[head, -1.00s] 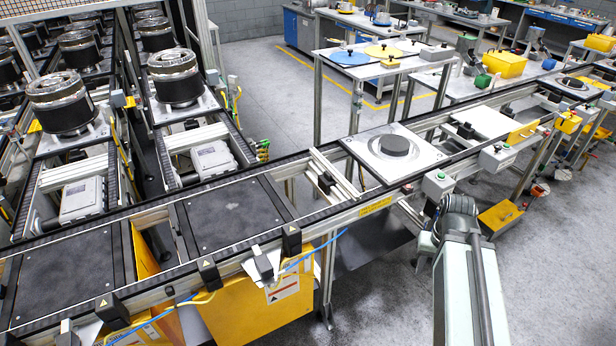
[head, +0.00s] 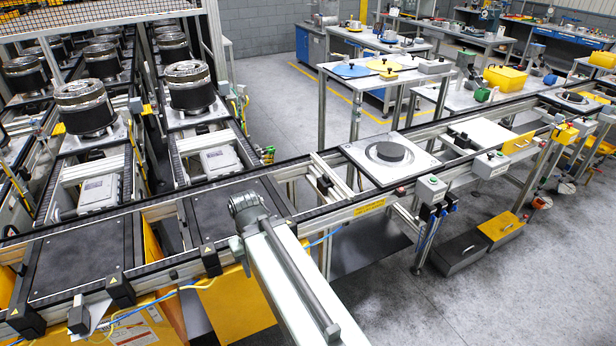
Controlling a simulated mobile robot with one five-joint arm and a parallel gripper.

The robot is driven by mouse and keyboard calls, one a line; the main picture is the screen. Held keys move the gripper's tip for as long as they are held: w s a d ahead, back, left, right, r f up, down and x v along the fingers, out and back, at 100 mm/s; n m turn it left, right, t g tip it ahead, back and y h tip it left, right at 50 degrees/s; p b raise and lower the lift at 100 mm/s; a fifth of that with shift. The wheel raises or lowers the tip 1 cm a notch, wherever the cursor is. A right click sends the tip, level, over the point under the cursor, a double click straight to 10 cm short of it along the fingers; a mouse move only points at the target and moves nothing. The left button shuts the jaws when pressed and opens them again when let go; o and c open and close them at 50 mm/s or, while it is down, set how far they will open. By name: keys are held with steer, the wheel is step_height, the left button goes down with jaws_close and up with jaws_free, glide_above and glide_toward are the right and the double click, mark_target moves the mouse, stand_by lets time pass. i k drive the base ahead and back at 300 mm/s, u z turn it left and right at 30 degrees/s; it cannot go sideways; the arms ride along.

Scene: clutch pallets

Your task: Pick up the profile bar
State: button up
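I cannot single out a loose profile bar; aluminium profiles form the conveyor frames throughout the head view. My arm comes up from the bottom edge, and its grey joint lies over the front conveyor (head: 365,203), near a dark square plate (head: 222,203). My gripper is not visible, so I cannot see whether it holds anything.
A pallet with a dark disc (head: 390,152) sits on the conveyor. Pallets with metal-topped cylinders (head: 190,87) stand at left. A table (head: 340,88) with blue and yellow discs is behind. A dark box (head: 460,252) lies on the right floor. Floor in front of it is clear.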

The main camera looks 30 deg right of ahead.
mark_target(345, 190)
steer(key=u, duration=0.1)
steer(key=i, duration=1)
steer(key=z, duration=0.05)
